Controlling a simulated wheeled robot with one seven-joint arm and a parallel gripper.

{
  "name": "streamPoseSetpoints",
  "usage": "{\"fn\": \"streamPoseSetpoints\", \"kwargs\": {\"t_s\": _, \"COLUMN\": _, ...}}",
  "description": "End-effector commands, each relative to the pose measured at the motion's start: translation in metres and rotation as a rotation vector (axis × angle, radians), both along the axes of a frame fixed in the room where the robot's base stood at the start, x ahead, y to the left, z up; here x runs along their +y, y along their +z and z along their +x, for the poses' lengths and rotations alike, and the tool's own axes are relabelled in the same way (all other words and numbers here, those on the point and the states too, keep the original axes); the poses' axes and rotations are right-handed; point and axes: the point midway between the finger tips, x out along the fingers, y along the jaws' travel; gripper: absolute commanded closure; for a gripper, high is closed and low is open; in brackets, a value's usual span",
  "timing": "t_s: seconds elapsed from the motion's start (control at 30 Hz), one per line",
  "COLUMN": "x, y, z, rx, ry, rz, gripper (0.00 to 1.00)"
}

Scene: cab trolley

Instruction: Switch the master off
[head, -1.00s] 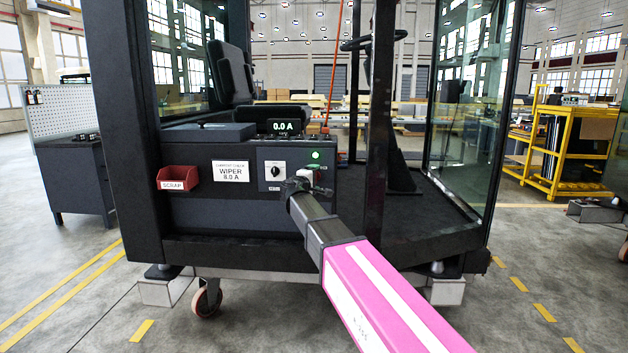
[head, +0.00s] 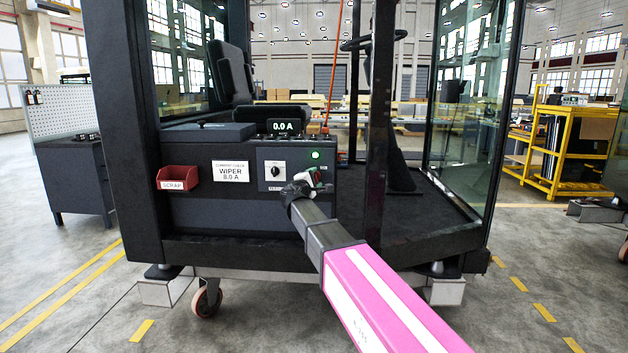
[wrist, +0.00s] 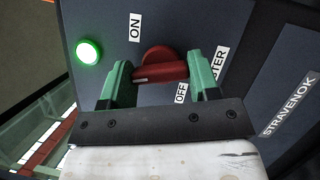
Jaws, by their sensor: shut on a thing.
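The master switch (wrist: 162,62) is a red rotary knob on the dark panel, between my green fingers in the wrist view. An ON label (wrist: 135,27) is at its upper left and an OFF label (wrist: 181,93) at its lower right. The "MASTER" label (wrist: 220,62) is partly hidden by a finger. My gripper (wrist: 160,72) is shut on the knob. In the head view my gripper (head: 312,183) is at the panel's right part, and the knob is mostly hidden. The green lamp (wrist: 89,52) is lit; it also shows in the head view (head: 315,155).
Left of the switch are a selector knob (head: 275,172), a "WIPER 8.0 A" card (head: 231,173) and a red scrap bin (head: 178,177). A display (head: 283,127) reads 0.0 A. A cab post (head: 377,160) stands close right of my gripper.

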Motion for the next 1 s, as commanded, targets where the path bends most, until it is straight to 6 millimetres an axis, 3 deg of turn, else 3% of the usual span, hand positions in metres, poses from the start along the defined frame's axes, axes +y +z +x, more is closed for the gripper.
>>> {"fn": "streamPoseSetpoints", "kwargs": {"t_s": 1.0, "x": -0.0033, "y": -0.0037, "z": -0.0013, "rx": 0.035, "ry": 0.001, "rz": -0.953, "gripper": 0.68}}
